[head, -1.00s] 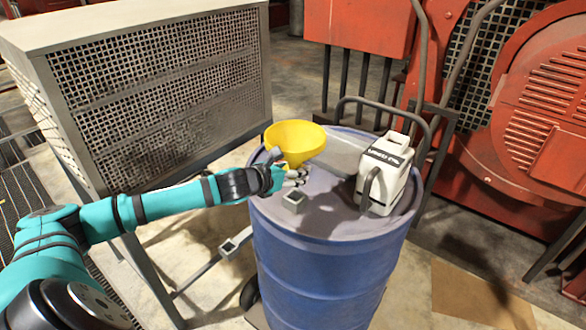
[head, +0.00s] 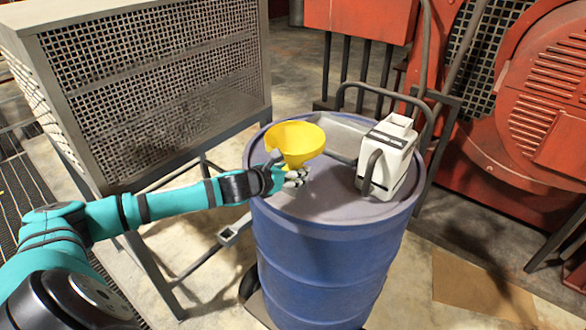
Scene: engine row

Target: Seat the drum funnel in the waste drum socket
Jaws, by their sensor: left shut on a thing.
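The yellow drum funnel (head: 296,140) is over the top of the blue waste drum (head: 322,258), its wide mouth facing up. My left gripper (head: 292,180) is shut on the funnel's lower part, just below the cone. The funnel's spout is hidden by the gripper. The drum's socket does not show now; the funnel and gripper cover the part of the lid where it stood in view before. I cannot tell whether the spout touches or enters it. My right gripper is not in view.
A white jug (head: 392,155) with a dark handle stands on the lid, right of the funnel. A metal handle frame (head: 385,92) rises behind the drum. A grey mesh cabinet (head: 160,75) stands left, red machinery (head: 545,100) right. The front part of the lid is clear.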

